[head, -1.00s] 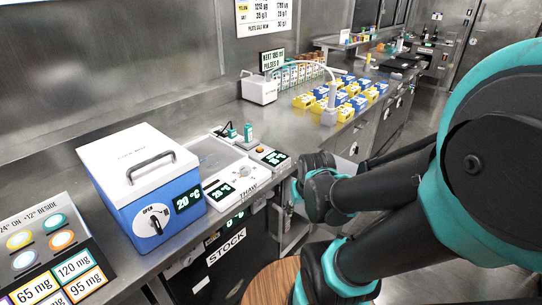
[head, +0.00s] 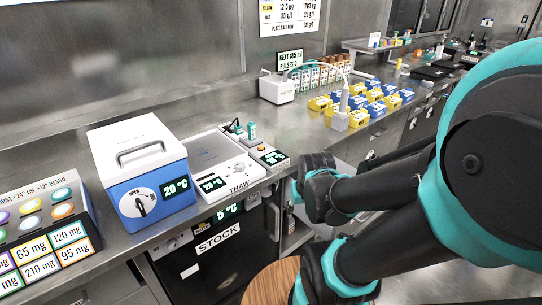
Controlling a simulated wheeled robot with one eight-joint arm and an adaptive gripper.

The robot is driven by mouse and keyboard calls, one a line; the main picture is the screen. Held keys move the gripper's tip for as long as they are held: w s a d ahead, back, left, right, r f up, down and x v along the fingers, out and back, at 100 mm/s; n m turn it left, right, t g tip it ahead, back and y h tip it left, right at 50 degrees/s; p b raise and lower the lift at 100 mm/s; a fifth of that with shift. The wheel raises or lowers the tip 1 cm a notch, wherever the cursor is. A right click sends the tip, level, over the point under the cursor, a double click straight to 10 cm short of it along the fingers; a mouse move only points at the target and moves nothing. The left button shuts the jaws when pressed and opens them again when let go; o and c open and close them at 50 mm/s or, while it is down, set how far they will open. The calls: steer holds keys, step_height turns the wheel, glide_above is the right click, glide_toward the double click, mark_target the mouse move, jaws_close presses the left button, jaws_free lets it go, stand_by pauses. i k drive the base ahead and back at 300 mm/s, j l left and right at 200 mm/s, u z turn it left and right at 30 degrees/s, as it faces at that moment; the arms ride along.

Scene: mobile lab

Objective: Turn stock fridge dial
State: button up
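The stock fridge (head: 205,268) is a black-fronted unit under the counter, with a white STOCK label (head: 218,240) near its top. A small lit display (head: 229,211) above the label appears to read 5 °C. A dial (head: 172,243) seems to sit on the light strip left of the display, small and partly shaded by the counter edge; its setting cannot be read. My arm stands at the right of the picture, apart from the fridge front. My gripper is not distinguishable in this view.
A blue-and-white box (head: 142,172) with an OPEN dial and 20 °C display stands on the counter above the fridge. The THAW plate (head: 217,167) lies beside it. A round wooden stool top (head: 270,283) is on the floor side, right of the fridge front.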

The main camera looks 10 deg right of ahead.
mark_target(173, 244)
steer(key=k+j+z, duration=0.2)
steer(key=k+j, duration=0.25)
steer(key=j, duration=0.5)
steer(key=k+j+z, duration=0.2)
steer(key=k+j, duration=0.3)
steer(key=j, duration=0.4)
steer(key=k+j+z, duration=0.2)
steer(key=k+j, duration=0.35)
steer(key=j, duration=0.2)
steer(key=k+j+z, duration=0.2)
steer(key=k+j, duration=0.4)
steer(key=j, duration=0.15)
